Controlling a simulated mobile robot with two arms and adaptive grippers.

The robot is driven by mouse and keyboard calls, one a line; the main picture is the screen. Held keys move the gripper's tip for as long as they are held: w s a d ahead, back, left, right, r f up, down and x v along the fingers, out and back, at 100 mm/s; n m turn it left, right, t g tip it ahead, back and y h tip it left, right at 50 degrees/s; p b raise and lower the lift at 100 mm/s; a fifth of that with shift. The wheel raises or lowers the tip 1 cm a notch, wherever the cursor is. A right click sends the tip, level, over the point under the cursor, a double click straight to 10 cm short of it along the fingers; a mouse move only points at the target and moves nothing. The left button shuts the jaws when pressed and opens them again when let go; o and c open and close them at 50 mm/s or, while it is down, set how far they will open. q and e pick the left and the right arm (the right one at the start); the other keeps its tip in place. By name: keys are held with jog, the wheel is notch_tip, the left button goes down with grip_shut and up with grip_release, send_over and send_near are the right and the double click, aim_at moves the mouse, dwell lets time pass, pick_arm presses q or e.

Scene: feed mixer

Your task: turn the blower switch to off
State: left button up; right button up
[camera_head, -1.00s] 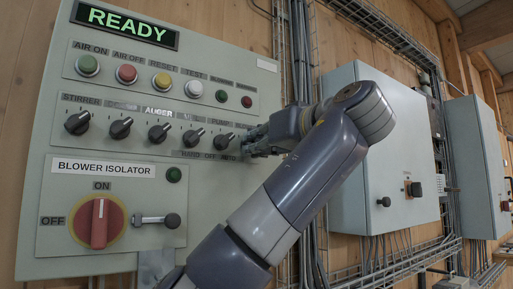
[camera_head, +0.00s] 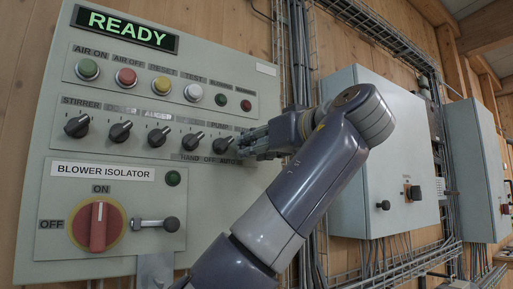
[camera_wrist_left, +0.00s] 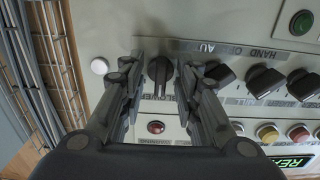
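The blower switch (camera_wrist_left: 160,74) is a black rotary knob on the grey control panel (camera_wrist_left: 115,20). In the left wrist view it stands between the two fingers of my left gripper (camera_wrist_left: 159,88), with a gap visible on each side. Its long grip lies along the picture's vertical, while the neighbouring knobs are slanted. The left gripper is open around it. In the head view the left gripper (camera_head: 245,146) is at the right end of the lower knob row and hides the blower switch. My right gripper is not in view.
A pump knob (camera_head: 223,143) sits close beside the left gripper, with more black knobs leftward. Coloured buttons are above. A red blower isolator (camera_head: 98,225) is at lower left. A wire cable tray (camera_wrist_left: 58,55) runs beside the panel, and grey cabinets (camera_head: 392,150) stand right.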

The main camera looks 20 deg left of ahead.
pick_arm(q)
jog(key=shift+s, duration=0.1)
jog(key=v, duration=0.7)
jog(key=shift+d, duration=0.2)
dwell(0.5)
